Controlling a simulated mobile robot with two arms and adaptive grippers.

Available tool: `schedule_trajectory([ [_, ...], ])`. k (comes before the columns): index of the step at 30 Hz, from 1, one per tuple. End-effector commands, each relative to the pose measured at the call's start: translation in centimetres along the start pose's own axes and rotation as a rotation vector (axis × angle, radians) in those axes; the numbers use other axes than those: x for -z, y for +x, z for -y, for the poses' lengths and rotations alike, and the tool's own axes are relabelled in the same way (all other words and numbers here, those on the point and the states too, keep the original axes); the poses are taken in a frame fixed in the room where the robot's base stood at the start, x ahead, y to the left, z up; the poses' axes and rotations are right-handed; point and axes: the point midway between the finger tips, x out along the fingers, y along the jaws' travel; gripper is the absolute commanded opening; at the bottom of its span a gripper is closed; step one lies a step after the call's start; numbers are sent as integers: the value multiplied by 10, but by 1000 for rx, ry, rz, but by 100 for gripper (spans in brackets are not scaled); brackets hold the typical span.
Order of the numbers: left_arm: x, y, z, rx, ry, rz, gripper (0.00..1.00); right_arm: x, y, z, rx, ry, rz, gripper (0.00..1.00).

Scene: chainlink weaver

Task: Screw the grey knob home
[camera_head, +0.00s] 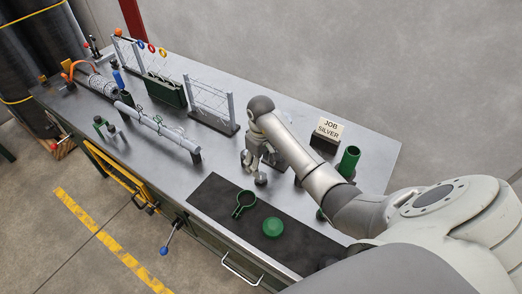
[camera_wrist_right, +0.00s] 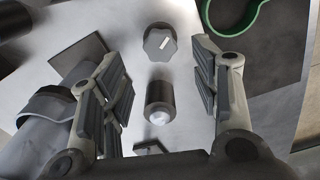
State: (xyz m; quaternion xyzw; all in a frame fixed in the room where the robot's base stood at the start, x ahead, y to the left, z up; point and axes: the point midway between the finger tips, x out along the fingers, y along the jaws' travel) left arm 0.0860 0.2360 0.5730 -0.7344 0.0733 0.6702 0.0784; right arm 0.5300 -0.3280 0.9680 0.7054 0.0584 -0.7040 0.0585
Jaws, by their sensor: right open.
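A grey lobed knob (camera_wrist_right: 160,42) with a white mark on its top shows beyond the fingers in the right wrist view. In the head view it is a small grey round (camera_head: 261,179) just below my right gripper (camera_head: 256,163). My right gripper is open and points down. In the right wrist view its fingers (camera_wrist_right: 155,80) stand left and right of a dark cylinder (camera_wrist_right: 160,98) with a pale tip. I see no contact with the knob or the cylinder. I cannot tell how far the knob is screwed in. My left gripper is not in view.
A dark mat (camera_head: 214,199) holds a green ring with a handle (camera_head: 243,202) and a green disc (camera_head: 272,228). A green tube (camera_head: 349,161) and a JOB SILVER sign (camera_head: 328,130) stand right. Racks and a long rail (camera_head: 158,125) fill the left bench.

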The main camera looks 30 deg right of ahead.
Motion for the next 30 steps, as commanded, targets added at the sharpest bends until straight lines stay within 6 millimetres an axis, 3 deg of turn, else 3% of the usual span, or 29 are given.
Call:
schedule_trajectory([
  [3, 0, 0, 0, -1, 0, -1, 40, 1, -26, 0, -1, 0, -5, 56],
  [10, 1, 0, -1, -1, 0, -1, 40, 0, -57, 0, -1, 1, -2, 56],
  [30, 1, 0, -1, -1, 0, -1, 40, 0, -64, 0, -1, 1, 0, 56],
])
